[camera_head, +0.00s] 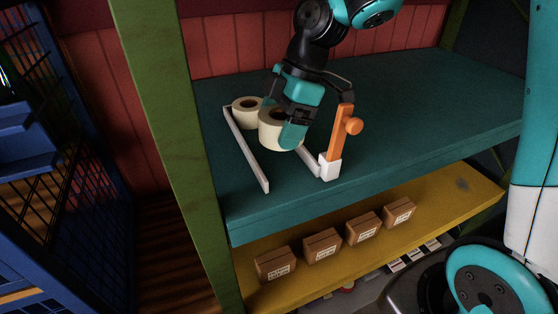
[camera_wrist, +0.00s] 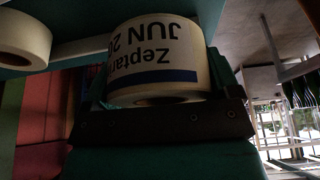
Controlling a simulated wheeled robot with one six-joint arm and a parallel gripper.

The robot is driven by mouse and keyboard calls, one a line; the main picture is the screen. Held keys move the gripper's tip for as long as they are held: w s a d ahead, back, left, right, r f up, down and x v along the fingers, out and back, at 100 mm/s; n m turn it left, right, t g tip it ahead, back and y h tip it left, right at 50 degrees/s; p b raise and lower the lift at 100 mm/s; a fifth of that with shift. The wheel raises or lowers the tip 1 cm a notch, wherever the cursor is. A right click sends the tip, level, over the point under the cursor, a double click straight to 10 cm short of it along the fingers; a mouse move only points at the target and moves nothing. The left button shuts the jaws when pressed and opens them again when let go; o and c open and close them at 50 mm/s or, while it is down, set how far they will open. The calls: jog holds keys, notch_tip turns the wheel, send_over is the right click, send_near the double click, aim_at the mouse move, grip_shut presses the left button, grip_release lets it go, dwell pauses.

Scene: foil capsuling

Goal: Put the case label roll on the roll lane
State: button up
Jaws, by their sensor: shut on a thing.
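The case label roll (camera_head: 268,134) is a cream roll held in my gripper (camera_head: 280,126). In the wrist view its label (camera_wrist: 155,55) shows upside-down print, "Zeptar…" and "JUN 20…", with a dark blue band. The roll lane is the strip of teal shelf between two white rails, with the left rail (camera_head: 246,150) fully in view and the right one partly hidden by my gripper. The held roll is between the rails, in front of another cream roll (camera_head: 246,113) at the lane's back. I cannot tell whether its underside touches the shelf.
An orange lever with a knob (camera_head: 340,130) stands on a white block (camera_head: 329,168) at the right rail's front end, close to my gripper. A green post (camera_head: 165,130) rises at the left. Several brown boxes (camera_head: 322,245) sit on the yellow shelf below. The teal shelf's right side is clear.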

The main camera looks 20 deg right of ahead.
aim_at(272, 171)
jog(key=shift+a+f+p, duration=0.1)
jog(key=shift+f+p, duration=0.5)
jog(key=shift+f, duration=3)
jog(key=shift+f, duration=0.1)
jog(key=o, duration=0.8)
jog(key=shift+o, duration=0.2)
